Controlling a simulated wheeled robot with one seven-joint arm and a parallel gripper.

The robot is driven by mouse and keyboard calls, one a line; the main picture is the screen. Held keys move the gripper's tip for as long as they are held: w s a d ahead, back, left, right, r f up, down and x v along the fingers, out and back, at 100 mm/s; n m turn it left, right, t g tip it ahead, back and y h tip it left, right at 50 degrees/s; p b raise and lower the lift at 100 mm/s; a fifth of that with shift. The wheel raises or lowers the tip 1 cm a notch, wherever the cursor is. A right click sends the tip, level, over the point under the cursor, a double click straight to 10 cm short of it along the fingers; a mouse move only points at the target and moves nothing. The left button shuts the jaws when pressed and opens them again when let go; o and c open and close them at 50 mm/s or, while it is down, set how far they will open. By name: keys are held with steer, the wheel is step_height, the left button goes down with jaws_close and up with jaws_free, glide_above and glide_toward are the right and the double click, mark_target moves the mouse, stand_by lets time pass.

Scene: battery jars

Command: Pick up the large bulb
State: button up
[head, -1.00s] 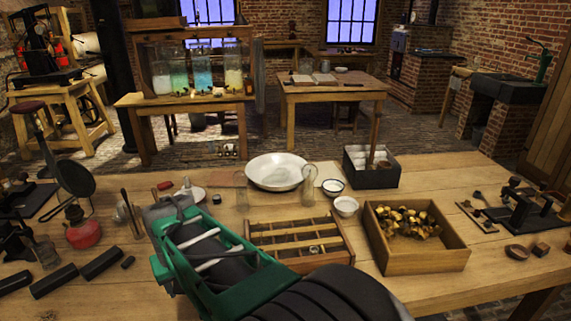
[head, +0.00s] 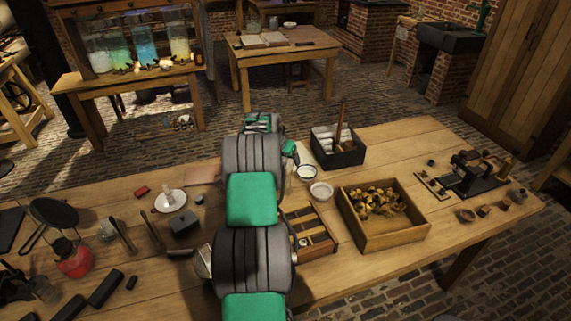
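I cannot make out the large bulb in the head view now. My arm reaches forward over the worktable (head: 375,290) and covers its middle, including the spot where a white basin and two clear glass pieces stood earlier. My gripper (head: 262,121) is at the far end of the arm, small and largely hidden by my own links. Its fingers cannot be made out, nor whether it holds anything.
Right of my arm are two small white bowls (head: 321,191), a slatted wooden tray (head: 318,232), a dark box with white compartments (head: 338,148) and a wooden crate of brass-coloured pieces (head: 384,210). Left are a candle holder (head: 171,201) and a red flask (head: 72,262).

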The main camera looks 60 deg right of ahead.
steer(key=shift+d+f, duration=0.25)
steer(key=shift+f, duration=0.15)
steer(key=c, duration=1.6)
